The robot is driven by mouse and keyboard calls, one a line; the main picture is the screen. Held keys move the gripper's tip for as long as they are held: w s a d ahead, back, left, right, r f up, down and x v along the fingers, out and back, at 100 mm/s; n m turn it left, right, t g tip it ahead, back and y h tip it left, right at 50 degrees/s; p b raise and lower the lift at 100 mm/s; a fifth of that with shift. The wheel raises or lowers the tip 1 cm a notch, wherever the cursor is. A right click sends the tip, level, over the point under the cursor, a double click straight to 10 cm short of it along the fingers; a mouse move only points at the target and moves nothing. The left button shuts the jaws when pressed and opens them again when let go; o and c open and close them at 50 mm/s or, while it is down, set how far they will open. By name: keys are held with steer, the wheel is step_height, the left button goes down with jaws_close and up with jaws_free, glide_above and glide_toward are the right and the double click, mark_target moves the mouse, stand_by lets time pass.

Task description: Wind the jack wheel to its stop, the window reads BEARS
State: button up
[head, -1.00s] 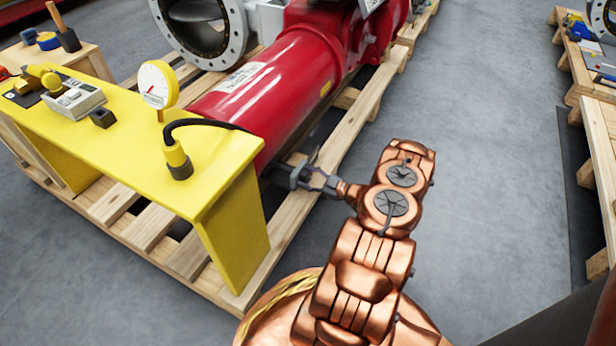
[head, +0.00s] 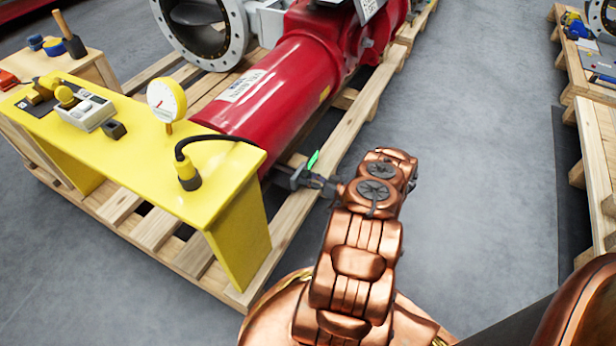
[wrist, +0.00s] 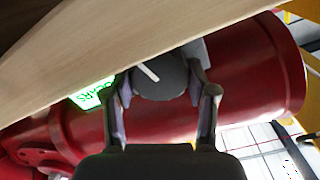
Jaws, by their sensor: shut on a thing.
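In the head view my gripper (head: 318,181) reaches the side of the cylinder from the right. The window (wrist: 92,93) is lit green beside the wheel and its letters appear to read BEARS, tilted in the wrist view. In the head view the window (head: 313,160) is a small green patch just above the gripper.
A yellow bench (head: 130,160) with a dial gauge (head: 166,101) and a black cable stands left of my gripper. A wooden pallet (head: 240,296) lies under the cylinder; a plank (wrist: 130,55) crosses the wrist view close by.

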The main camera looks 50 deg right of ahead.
steer(key=shift+f+m, duration=0.1)
steer(key=shift+m, duration=0.8)
steer(key=o, duration=1.2)
steer(key=shift+c, duration=0.2)
steer(key=v, duration=1.2)
